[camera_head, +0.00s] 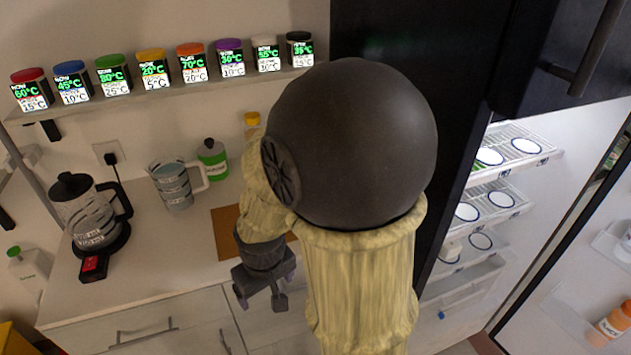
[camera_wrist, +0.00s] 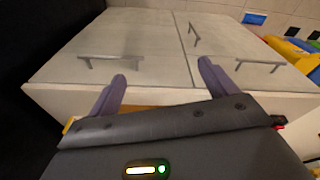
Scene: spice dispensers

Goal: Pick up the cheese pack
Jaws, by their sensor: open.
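I cannot make out a cheese pack in either view. My gripper (camera_head: 261,300) is open in the head view, in front of the counter's front edge and above the drawer fronts. It has nothing between its fingers. In the wrist view my gripper (camera_wrist: 162,72) shows two purple-grey fingers spread apart, with cabinet fronts beyond them. My arm hides part of the counter and the wall behind it.
The counter (camera_head: 150,265) holds a kettle (camera_head: 92,215), a measuring jug (camera_head: 173,185), a green-labelled jar (camera_head: 212,158) and a brown board (camera_head: 228,230). Spice jars line a shelf (camera_head: 150,98) above. The fridge stands open at right, with white racks (camera_head: 520,140) and a door bottle (camera_head: 612,325).

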